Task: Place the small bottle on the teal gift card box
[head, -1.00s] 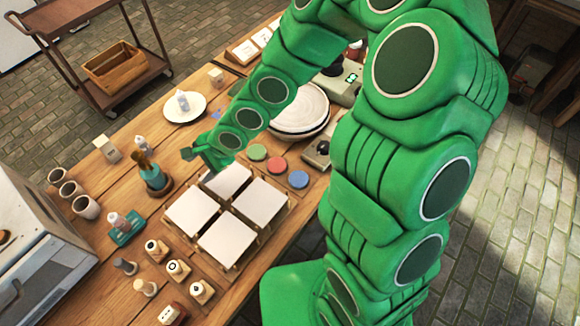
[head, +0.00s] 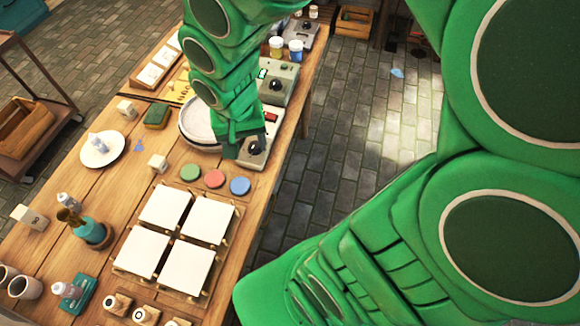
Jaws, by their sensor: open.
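A small white bottle with a grey cap (head: 62,288) stands on the teal gift card box (head: 84,301) at the table's lower left. A similar small bottle (head: 66,201) stands behind the teal vase, and another (head: 97,142) stands on a white plate (head: 114,157). My gripper (head: 236,151) is open, far to the upper right of the teal box, beside the stacked large plates and near a grey device. Nothing shows held in it, though its fingertips are partly hidden.
Four white tiles (head: 187,267) lie on a wooden rack mid-table. Green, red and blue discs (head: 214,179) lie behind them. The teal vase (head: 90,232) with brushes, cups (head: 25,287) and wooden stamps (head: 146,315) surround the box. The large plates (head: 195,126) stand at the table's right side.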

